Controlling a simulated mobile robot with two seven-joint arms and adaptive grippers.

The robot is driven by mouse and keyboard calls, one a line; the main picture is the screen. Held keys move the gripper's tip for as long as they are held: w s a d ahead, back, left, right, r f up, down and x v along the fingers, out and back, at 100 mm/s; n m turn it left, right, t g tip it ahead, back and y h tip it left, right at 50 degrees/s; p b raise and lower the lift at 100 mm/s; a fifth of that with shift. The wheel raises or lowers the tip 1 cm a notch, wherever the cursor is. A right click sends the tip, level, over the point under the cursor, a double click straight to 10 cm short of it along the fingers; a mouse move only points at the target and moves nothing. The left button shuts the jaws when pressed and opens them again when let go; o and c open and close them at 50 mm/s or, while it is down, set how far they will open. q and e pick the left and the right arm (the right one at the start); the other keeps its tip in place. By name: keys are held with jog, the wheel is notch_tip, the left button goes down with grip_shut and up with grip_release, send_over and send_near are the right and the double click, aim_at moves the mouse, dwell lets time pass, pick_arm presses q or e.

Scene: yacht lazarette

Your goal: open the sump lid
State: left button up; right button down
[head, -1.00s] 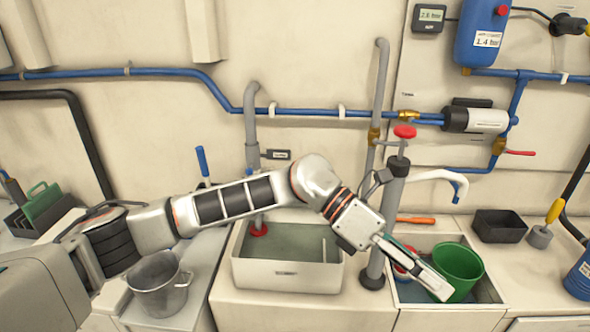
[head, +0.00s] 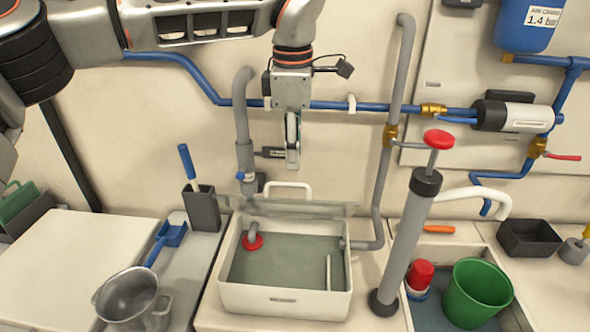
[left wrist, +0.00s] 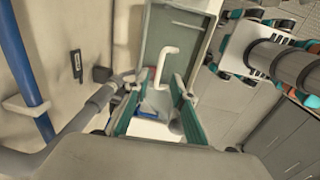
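The sump is an open-looking white box (head: 285,301) with grey-green inside, in the middle of the head view. A clear panel (head: 325,209), seemingly its lid, shows as a thin strip along the back rim. A white U-shaped handle (head: 288,186) stands at the back of it. My left gripper (head: 292,165) hangs above the handle, pointing down, apart from it in the head view. In the left wrist view my left gripper (left wrist: 156,82) is open and empty, with the white handle (left wrist: 168,52) ahead between its fingers. My right gripper does not show.
A grey hand pump (head: 408,240) with a red knob stands right of the sump. Blue pipe (head: 345,105) runs along the wall behind my gripper. A metal pot (head: 127,298) and blue-handled tools stand left; a green bucket (head: 478,290) stands right.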

aim_at(294, 184)
pick_arm(q)
jog(key=f, duration=0.6)
jog(key=shift+w+f, duration=0.2)
jog(key=shift+f, duration=0.1)
grip_shut()
